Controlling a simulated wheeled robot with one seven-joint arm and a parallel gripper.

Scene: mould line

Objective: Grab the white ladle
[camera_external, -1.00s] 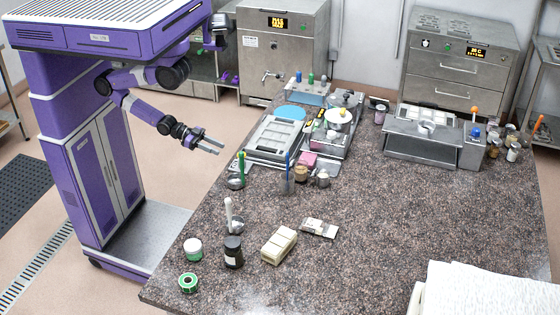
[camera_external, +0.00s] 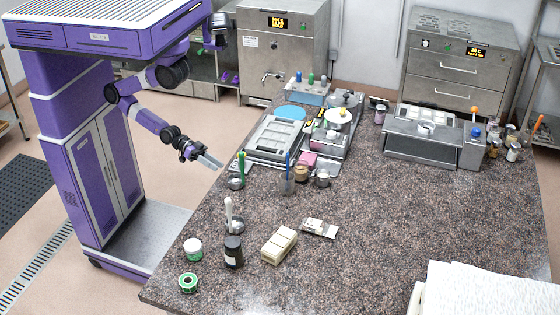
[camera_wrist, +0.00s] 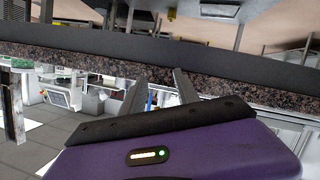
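The white ladle (camera_external: 229,212) is near the left edge of the granite table, its pale handle standing up and its metal bowl at the bottom. A second ladle with a green handle (camera_external: 242,168) is farther back. My gripper (camera_external: 215,163) hangs in the air by the table's left edge, close to the green-handled ladle and up from the white one in the picture. In the wrist view my gripper (camera_wrist: 158,80) has its two fingers apart with nothing between them. I cannot make out the white ladle in the wrist view.
A dark jar (camera_external: 233,253), a white-and-green tub (camera_external: 193,250), a green roll (camera_external: 188,283) and a cream block (camera_external: 279,245) stand near the white ladle. A cup (camera_external: 287,184) with a blue-handled tool is farther back. The table's right middle is clear.

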